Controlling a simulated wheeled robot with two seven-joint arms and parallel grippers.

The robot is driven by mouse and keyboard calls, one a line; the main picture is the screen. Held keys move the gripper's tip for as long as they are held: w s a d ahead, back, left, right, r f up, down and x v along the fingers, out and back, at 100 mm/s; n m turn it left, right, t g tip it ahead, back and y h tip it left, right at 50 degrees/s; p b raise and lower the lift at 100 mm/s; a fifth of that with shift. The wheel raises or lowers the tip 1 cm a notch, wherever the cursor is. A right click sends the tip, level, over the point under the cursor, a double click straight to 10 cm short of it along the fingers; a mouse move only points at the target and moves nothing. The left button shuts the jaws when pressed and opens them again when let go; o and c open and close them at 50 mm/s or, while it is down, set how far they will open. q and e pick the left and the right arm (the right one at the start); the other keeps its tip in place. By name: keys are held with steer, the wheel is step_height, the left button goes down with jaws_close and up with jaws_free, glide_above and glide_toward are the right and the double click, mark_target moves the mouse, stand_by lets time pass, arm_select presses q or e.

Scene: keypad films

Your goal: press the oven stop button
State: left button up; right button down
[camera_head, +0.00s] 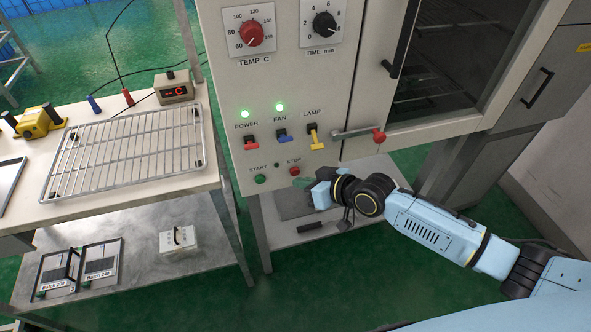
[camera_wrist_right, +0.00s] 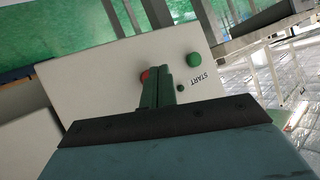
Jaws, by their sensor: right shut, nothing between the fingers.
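The red STOP button (camera_head: 294,171) is at the bottom of the oven's pale front panel, right of the green START button (camera_head: 261,179). My right gripper (camera_head: 302,183) is shut and empty, with its green fingertips just below and close to the STOP button. In the right wrist view the shut fingers (camera_wrist_right: 163,80) point at the panel and partly cover the red STOP button (camera_wrist_right: 145,74). The green START button (camera_wrist_right: 194,60) is clear of them. I cannot tell whether the fingertips touch the STOP button. My left gripper is not in view.
Above are the POWER (camera_head: 250,143), FAN (camera_head: 283,136) and LAMP (camera_head: 314,136) switches, with two green lights lit. The oven door latch (camera_head: 358,133) with a red knob juts out to the right. A table with a wire rack (camera_head: 130,150) stands at left.

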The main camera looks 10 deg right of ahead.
steer(key=s+p, duration=0.3)
steer(key=s, duration=0.2)
steer(key=shift+d+p, duration=0.1)
steer(key=shift+p, duration=0.3)
stand_by(0.8)
steer(key=s+d+f+m+g+h, duration=0.1)
steer(key=s+d+f+h, duration=0.35)
steer(key=f, duration=0.65)
steer(key=s+d+f+m+g+h, duration=0.1)
steer(key=s+d+f, duration=0.55)
steer(key=f, duration=0.45)
steer(key=s+f+g, duration=0.2)
steer(key=s+f, duration=0.2)
steer(key=s, duration=0.6)
steer(key=s+f+g+h, duration=0.1)
steer(key=s+f, duration=0.3)
steer(key=s, duration=0.6)
steer(key=s+f+g+h, duration=0.1)
steer(key=s+f+g, duration=0.2)
steer(key=s, duration=0.7)
steer(key=shift+a+f+m, duration=0.15)
steer(key=shift+f+m, duration=0.25)
steer(key=shift+f, duration=0.5)
